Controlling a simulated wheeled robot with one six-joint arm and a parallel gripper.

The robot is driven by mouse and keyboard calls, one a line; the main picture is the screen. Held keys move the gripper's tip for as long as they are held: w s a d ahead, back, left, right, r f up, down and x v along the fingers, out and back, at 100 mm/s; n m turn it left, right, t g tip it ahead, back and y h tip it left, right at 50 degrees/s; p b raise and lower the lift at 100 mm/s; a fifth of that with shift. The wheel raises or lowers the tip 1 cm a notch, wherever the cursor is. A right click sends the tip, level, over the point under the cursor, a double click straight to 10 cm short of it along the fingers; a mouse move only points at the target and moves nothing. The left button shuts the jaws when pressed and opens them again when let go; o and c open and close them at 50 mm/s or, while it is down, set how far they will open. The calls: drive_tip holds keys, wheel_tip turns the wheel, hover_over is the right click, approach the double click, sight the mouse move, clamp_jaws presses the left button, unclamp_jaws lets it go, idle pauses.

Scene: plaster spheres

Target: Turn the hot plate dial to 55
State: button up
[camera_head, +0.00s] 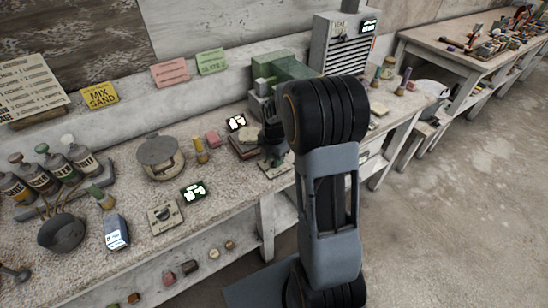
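A small pale panel with a dark round dial (162,214) lies near the front edge of the workbench (140,262). The dial's setting is too small to read. A dark display with bright marks (193,191) stands just behind and right of it; its figures are not legible. A round grey lidded vessel (160,157) sits behind the panel; I cannot tell whether it is the hot plate. My gripper (272,160) is dark and partly hidden by my arm. It is right of the dial and apart from it, over the bench beside a small stack. Its opening is unclear.
Labelled bottles (84,160), a dark bowl (61,232) and a blue device with a lit screen (117,232) stand left of the dial. A yellow bottle (200,150) and a green machine (280,75) are behind. Bare bench shows between the dial and my gripper.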

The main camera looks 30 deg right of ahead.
clamp_jaws()
idle(0.3)
